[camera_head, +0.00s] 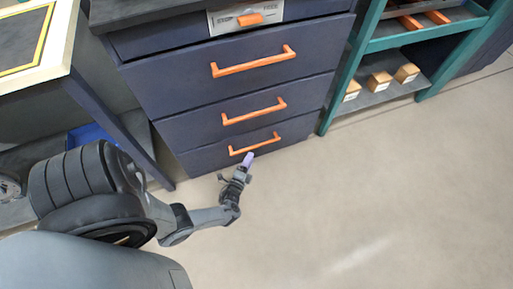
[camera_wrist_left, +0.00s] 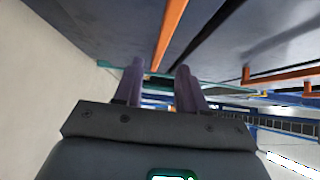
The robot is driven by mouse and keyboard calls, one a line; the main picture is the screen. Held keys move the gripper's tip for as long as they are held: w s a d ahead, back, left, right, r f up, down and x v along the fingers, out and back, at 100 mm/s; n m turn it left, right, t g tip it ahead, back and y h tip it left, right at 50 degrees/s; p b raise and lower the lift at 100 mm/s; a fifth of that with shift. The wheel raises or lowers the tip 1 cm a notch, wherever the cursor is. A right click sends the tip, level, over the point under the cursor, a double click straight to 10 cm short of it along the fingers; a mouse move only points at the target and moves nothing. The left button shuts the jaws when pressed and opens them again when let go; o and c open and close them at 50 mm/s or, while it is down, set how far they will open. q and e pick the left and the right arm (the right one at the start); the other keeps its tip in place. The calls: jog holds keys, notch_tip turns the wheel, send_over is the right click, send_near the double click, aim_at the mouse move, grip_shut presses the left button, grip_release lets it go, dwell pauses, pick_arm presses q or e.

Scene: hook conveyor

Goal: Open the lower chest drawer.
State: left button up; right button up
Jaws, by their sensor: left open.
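The dark blue chest has several drawers with orange bar handles. The lower drawer (camera_head: 205,159) is at the bottom of the stack in the head view and looks shut, with its orange handle (camera_head: 254,144) across its face. My left gripper (camera_head: 248,160) is just in front of and below this handle. In the left wrist view my left gripper (camera_wrist_left: 160,66) is open, with two purple fingers apart. An orange bar (camera_wrist_left: 168,35) runs toward the gap between the fingertips; I cannot tell whether it lies between them or touches them.
The upper drawer handles (camera_head: 253,61) (camera_head: 254,111) sit above. A teal shelf (camera_head: 388,43) with wooden blocks (camera_head: 380,81) stands to the right. A workbench (camera_head: 62,40) is at the left. The floor (camera_head: 370,190) in front and to the right is clear.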

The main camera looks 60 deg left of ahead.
aim_at(256, 145)
pick_arm(q)
jog(key=b+x, duration=0.2)
jog(key=x, duration=0.5)
jog(key=shift+w+a+b, duration=0.25)
jog(key=shift+a+b, duration=0.05)
jog(key=shift+a, duration=0.05)
jog(key=shift+s, duration=0.1)
grip_shut()
